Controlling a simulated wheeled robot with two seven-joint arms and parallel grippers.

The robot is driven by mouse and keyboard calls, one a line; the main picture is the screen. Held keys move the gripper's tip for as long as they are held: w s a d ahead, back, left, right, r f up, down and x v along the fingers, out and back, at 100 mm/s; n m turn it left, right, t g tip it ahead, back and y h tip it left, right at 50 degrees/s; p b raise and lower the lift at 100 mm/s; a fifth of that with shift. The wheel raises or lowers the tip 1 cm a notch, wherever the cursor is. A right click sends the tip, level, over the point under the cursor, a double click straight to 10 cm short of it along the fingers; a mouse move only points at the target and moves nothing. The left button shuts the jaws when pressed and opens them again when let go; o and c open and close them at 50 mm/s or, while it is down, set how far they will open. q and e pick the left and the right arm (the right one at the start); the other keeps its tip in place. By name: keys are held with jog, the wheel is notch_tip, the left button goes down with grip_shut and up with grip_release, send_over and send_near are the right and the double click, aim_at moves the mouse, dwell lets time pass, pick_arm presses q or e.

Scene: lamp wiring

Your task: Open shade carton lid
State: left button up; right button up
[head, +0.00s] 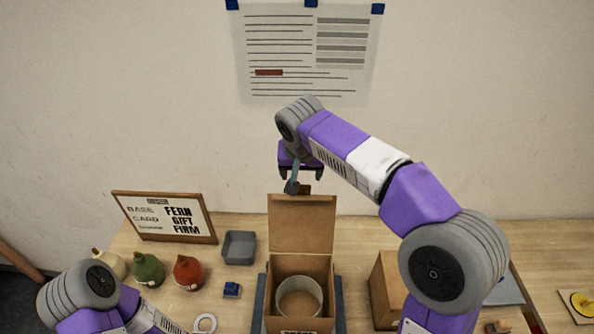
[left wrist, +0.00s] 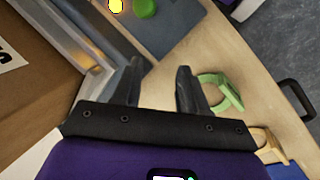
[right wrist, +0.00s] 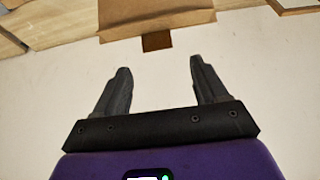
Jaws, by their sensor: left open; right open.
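The shade carton (head: 267,298) is a brown cardboard box in the middle of the table, with a pale round shade (head: 299,315) inside. Its lid (head: 301,226) stands up at the back, swung open, with a small dark tab (head: 305,189) at its top edge. The lid (right wrist: 150,12) and tab (right wrist: 157,41) also show in the right wrist view. My right gripper (head: 300,172) is just above the lid's top edge; its fingers (right wrist: 158,75) are open and empty, apart from the tab. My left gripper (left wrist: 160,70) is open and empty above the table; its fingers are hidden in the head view.
A framed sign (head: 165,217), a grey tray (head: 239,247), a small blue block (head: 232,290) and green (head: 148,269) and red (head: 188,271) lamp bases stand left of the carton. A brown box (head: 385,290) stands to its right. A green ring-shaped part (left wrist: 222,92) lies near the left gripper.

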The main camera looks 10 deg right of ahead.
aim_at(302, 187)
jog(key=shift+s+d+f, duration=0.1)
jog(key=shift+s+f, duration=0.1)
jog(key=shift+f, duration=0.35)
jog(key=shift+s+d+f, duration=0.1)
jog(key=shift+s+f, duration=0.1)
jog(key=shift+f, duration=0.35)
jog(key=x, duration=0.2)
jog(key=w+x, duration=0.1)
jog(key=x, duration=0.1)
jog(key=shift+p, duration=0.3)
jog(key=shift+s, duration=0.15)
jog(key=shift+f, duration=0.1)
jog(key=c, duration=0.4)
jog(key=shift+a, duration=0.1)
grip_shut()
